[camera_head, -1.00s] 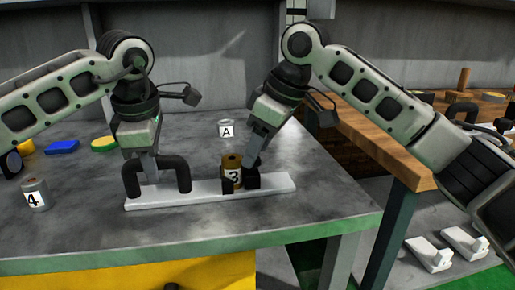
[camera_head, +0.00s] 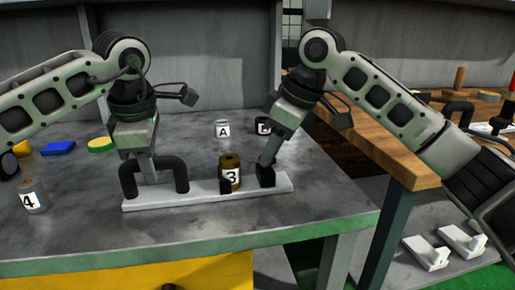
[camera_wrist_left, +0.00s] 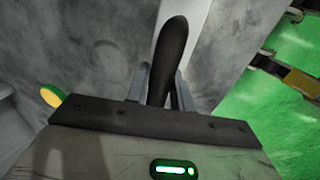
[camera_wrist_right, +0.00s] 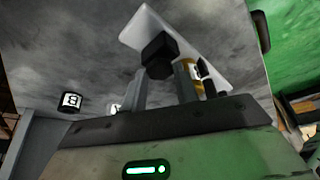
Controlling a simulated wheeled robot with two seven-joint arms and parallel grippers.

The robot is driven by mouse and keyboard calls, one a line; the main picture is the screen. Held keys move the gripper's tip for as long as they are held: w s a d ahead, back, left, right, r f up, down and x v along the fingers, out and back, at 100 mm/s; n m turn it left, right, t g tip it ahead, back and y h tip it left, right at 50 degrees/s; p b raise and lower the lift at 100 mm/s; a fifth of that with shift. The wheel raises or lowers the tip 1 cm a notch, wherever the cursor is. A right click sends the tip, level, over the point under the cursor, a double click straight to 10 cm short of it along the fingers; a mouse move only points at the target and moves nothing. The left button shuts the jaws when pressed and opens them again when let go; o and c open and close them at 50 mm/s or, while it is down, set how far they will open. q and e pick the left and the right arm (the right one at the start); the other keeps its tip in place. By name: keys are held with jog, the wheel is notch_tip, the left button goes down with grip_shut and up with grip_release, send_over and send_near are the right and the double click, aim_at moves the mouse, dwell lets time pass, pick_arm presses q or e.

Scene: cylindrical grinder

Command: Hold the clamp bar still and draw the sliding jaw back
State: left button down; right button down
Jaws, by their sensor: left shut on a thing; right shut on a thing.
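The clamp bar (camera_head: 205,198) is a long white bar lying on the grey bench, with a black arched handle (camera_head: 183,176) at its left end. My left gripper (camera_head: 150,180) is shut on this handle, which also shows between the fingers in the left wrist view (camera_wrist_left: 168,65). The sliding jaw (camera_head: 265,176) is a black block towards the bar's right end; my right gripper (camera_head: 267,164) is shut on it. It shows between the fingers in the right wrist view (camera_wrist_right: 158,55). A brown cylinder marked 3 (camera_head: 231,168) stands between a small black fixed block (camera_head: 225,186) and the jaw, with a gap to the jaw.
A grey cylinder marked 4 (camera_head: 32,197) stands at the left. A cylinder marked A (camera_head: 222,128) and a dark labelled cylinder (camera_head: 263,125) stand behind the bar. Blue (camera_head: 59,148) and green-yellow (camera_head: 102,144) pieces lie back left. The bench front is clear.

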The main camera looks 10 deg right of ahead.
pick_arm(q)
jog(key=shift+a, duration=0.15)
pick_arm(e)
jog(key=shift+d, duration=0.25)
jog(key=c, duration=1.1)
grip_release()
jog(key=shift+o, duration=0.2)
jog(key=shift+a, duration=0.1)
jog(key=shift+r, duration=0.15)
jog(key=v, duration=1.1)
jog(key=shift+r, duration=0.4)
pick_arm(q)
jog(key=c, duration=1.1)
grip_release()
jog(key=shift+c, duration=0.2)
